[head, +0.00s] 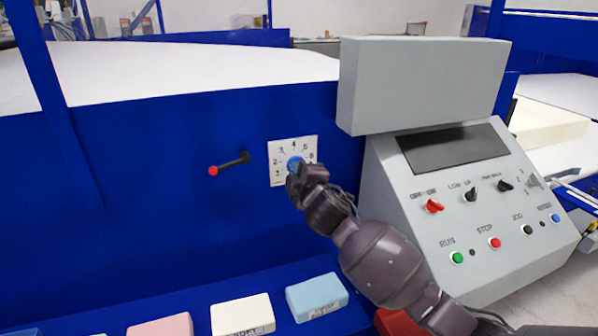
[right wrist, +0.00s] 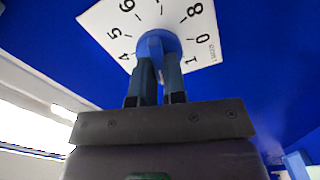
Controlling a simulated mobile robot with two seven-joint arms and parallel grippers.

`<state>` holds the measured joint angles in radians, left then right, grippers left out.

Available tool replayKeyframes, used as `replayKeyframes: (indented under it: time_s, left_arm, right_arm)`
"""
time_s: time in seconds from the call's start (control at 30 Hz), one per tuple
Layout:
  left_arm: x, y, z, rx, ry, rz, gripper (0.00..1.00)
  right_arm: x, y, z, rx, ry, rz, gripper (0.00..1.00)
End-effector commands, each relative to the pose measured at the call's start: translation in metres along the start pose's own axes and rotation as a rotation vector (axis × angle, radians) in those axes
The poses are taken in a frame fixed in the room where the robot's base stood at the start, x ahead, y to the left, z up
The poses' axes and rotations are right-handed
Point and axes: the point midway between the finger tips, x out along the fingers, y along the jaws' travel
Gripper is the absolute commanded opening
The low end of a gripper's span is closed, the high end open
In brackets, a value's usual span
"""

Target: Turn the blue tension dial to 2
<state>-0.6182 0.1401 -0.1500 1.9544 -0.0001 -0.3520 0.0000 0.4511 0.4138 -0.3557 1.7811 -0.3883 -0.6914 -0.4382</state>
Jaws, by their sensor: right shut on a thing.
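The blue tension dial (head: 295,164) sits on a white square number plate (head: 279,146) on the blue machine wall. In the right wrist view the dial (right wrist: 157,43) shows at the lower middle of the plate (right wrist: 100,22), with several printed digits around it. My right gripper (head: 294,178) is at the dial, and its two fingers (right wrist: 160,66) are shut on the dial's knob. The fingers hide part of the dial face and its lower numbers, so I cannot tell which number it points to. My left gripper is not in view.
A black lever with a red end (head: 213,170) sticks out left of the plate. A grey control panel (head: 465,215) with switches and buttons stands to the right. Several foam blocks, including a light blue one (head: 316,296), lie on the ledge below.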

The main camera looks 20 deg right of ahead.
Motion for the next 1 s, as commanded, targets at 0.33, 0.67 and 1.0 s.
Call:
replayKeyframes:
  time_s: [0.33, 0.67, 1.0]
  left_arm:
    - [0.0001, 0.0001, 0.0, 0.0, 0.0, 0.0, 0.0]
    - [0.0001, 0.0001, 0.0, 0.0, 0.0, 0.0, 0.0]
    - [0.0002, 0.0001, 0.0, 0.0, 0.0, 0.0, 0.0]
  right_arm:
    - [-0.0001, -0.0012, 0.0006, -0.094, -0.001, -0.001, 0.0]
    - [-0.0001, -0.0012, 0.0005, -0.1, -0.001, -0.001, 0.0]
    - [-0.0001, -0.001, 0.0002, -0.099, -0.001, -0.001, 0.37]
